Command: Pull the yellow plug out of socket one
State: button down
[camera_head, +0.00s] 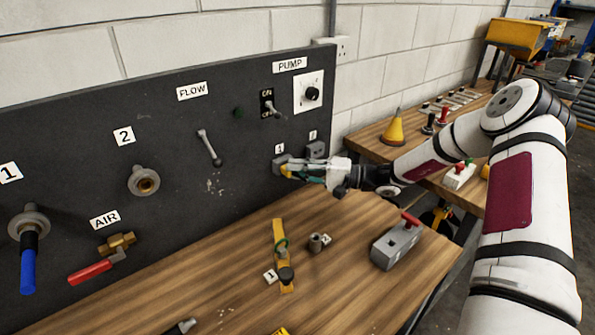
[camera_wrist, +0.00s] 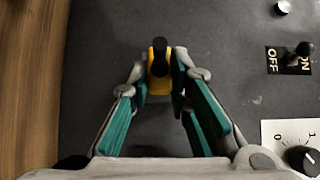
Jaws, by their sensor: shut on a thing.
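The yellow plug (camera_head: 286,171) sits at the grey socket one (camera_head: 281,160), below a small label "1" on the dark panel. In the wrist view the yellow plug (camera_wrist: 159,84) shows between my fingertips, with a black part at its upper end. My gripper (camera_head: 298,172) reaches in from the right, its green-padded fingers shut on the plug. In the wrist view my gripper (camera_wrist: 160,80) has a finger on each side of it. The fingers partly hide the socket, and how deep the plug sits cannot be told.
A second grey socket (camera_head: 316,150) is close by on the right. Above are the pump switch (camera_head: 270,107) and a dial (camera_head: 312,94). On the wooden bench (camera_head: 350,285) below lie a yellow tool (camera_head: 280,255) and a grey box with a red handle (camera_head: 397,245).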

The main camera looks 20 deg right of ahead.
jog(key=shift+s+d+p, duration=0.3)
jog(key=shift+s+p, duration=0.2)
jog(key=shift+s, duration=0.2)
jog(key=shift+s+d+p, duration=0.3)
jog(key=shift+s+p, duration=0.2)
jog(key=shift+s, duration=0.3)
jog(key=shift+s+d+p, duration=0.3)
jog(key=shift+s+p, duration=0.15)
jog(key=shift+s, duration=0.3)
